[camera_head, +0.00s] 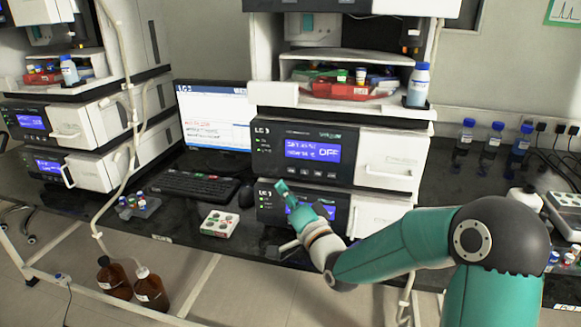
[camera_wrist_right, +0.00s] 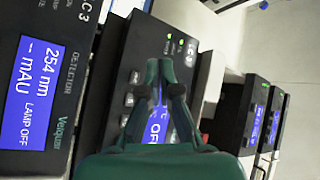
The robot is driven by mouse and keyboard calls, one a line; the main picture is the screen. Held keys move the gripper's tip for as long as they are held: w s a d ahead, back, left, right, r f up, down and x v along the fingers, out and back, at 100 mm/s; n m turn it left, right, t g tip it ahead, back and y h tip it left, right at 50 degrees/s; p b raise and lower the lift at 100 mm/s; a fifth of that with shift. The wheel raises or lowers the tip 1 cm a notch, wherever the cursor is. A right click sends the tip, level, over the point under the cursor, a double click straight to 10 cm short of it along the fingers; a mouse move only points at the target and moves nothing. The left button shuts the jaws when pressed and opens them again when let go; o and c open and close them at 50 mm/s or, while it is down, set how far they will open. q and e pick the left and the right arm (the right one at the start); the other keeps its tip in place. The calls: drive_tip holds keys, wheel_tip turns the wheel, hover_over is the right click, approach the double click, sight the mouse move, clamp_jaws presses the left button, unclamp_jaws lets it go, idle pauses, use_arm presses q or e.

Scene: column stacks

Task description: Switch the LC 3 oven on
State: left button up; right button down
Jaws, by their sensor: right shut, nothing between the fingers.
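The LC 3 oven (camera_head: 267,214) is the lower dark-fronted module of the middle stack. Its blue screen is partly hidden by my gripper. In the right wrist view, the oven front (camera_wrist_right: 139,48) carries an LC 3 label, small lights and a row of buttons; its screen (camera_wrist_right: 156,128) reads OFF as far as it shows. My right gripper (camera_head: 281,187) is shut and empty in front of the oven's upper left part. Its fingertips (camera_wrist_right: 160,64) appear close to the panel; I cannot tell whether they touch it. My left gripper is not in view.
The detector (camera_head: 283,152) sits directly above the oven; its screen (camera_wrist_right: 38,92) reads LAMP OFF. A vial rack (camera_head: 218,223), keyboard (camera_head: 187,185) and monitor (camera_head: 213,116) stand to the left. Blue-capped bottles (camera_head: 491,140) stand at the right. Brown bottles (camera_head: 150,288) stand below the bench.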

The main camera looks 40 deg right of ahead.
sight(291, 170)
drive_tip(key=shift+w+d, duration=1.45)
drive_tip(key=shift+d, duration=0.3)
drive_tip(key=shift+w+d+b, duration=0.2)
drive_tip(key=shift+b, duration=0.3)
drive_tip(key=shift+w+d, duration=0.1)
